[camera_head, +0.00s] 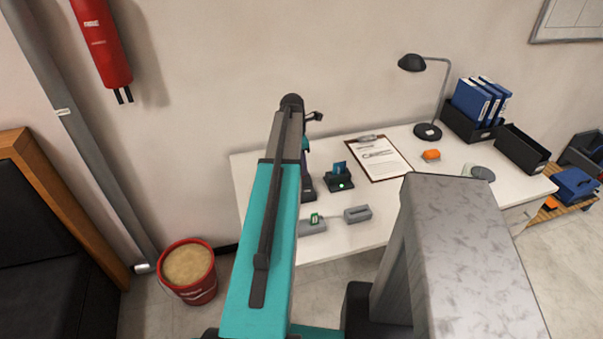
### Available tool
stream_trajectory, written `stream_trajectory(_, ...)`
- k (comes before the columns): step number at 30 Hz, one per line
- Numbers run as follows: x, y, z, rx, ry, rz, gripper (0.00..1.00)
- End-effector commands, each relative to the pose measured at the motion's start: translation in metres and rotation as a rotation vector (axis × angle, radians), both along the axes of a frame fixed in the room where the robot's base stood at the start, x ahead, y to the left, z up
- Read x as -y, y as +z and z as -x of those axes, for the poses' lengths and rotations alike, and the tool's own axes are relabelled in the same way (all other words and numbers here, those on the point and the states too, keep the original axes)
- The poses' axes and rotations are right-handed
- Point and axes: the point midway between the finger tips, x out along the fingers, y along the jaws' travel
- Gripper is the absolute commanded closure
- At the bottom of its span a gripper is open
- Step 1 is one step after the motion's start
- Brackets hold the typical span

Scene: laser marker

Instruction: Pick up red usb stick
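I cannot make out a red usb stick anywhere in this view. On the white desk (262,168), a small grey block with a green piece (315,218) stands near the front edge, partly hidden by my teal arm. A second grey block (357,214) is just to its right. Behind them is a black stand holding a blue piece (339,168), with a small green light on its front. I cannot make out my gripper's fingers; my arm rises across the middle of the view and hides part of the desk.
A clipboard (380,159), an orange item (431,155), a desk lamp (427,131), a black tray (522,150) and blue binders (482,100) occupy the desk's back and right. A red bucket (187,270) stands on the floor, left. My grey column blocks the lower right.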

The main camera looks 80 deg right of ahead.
Motion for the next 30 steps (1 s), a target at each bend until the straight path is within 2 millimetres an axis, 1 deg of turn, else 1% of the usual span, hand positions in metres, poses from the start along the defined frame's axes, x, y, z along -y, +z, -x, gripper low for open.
stream_trajectory(3, 0.000, -0.010, 0.001, 0.000, 0.000, 0.000, 0.70)
stream_trajectory(7, 0.000, -0.016, 0.002, 0.000, 0.000, 0.000, 0.70)
stream_trajectory(24, 0.001, -0.017, 0.001, 0.000, 0.001, 0.001, 0.70)
stream_trajectory(25, 0.001, -0.017, 0.001, 0.000, 0.001, 0.001, 0.72)
stream_trajectory(30, 0.001, -0.017, 0.001, 0.000, 0.001, 0.001, 1.00)
